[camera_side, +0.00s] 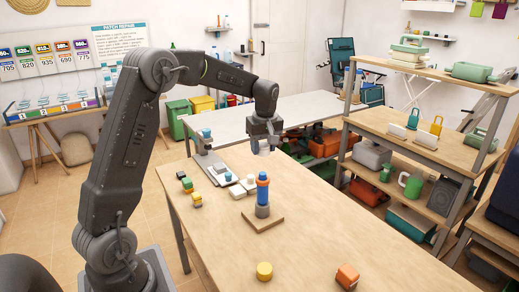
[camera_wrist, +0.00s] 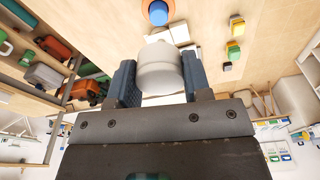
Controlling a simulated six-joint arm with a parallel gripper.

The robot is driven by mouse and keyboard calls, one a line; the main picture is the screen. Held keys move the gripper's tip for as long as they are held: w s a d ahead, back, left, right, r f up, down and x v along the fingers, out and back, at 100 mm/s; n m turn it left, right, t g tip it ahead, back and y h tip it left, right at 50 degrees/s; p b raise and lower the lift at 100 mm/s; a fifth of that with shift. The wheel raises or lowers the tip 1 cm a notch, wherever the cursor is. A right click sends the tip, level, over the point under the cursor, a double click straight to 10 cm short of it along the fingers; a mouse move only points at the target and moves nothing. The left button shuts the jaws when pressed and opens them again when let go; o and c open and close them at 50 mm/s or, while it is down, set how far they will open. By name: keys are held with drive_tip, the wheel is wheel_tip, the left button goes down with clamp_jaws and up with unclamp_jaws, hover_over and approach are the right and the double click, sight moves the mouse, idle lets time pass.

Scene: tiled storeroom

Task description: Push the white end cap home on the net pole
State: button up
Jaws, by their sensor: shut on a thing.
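The white end cap (camera_wrist: 160,66) is between the two fingers of my gripper (camera_wrist: 159,80), which is shut on it. The cap is apart from the pole, higher up and, in the side view, farther back. In the wrist view the pole's blue top with an orange edge (camera_wrist: 158,13) shows beyond the cap.
Small coloured blocks (camera_side: 187,185) and a grey tray (camera_side: 220,172) with pieces lie left of the pole. A yellow piece (camera_side: 264,271) and an orange block (camera_side: 347,277) lie near the front. A loaded shelf (camera_side: 410,136) stands at right. The table right of the pole is clear.

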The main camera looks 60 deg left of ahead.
sight(263, 173)
drive_tip(key=shift+f, duration=2.9)
drive_tip(key=shift+f, duration=1.6)
drive_tip(key=o, duration=1)
drive_tip(key=shift+c, duration=0.2)
drive_tip(key=shift+r, duration=0.15)
drive_tip(key=r, duration=0.4)
drive_tip(key=d+r, duration=0.1)
drive_tip(key=r, duration=0.7)
drive_tip(key=shift+s+d+r, duration=0.1)
drive_tip(key=shift+d+r, duration=0.15)
drive_tip(key=shift+r, duration=0.55)
drive_tip(key=shift+d, duration=0.1)
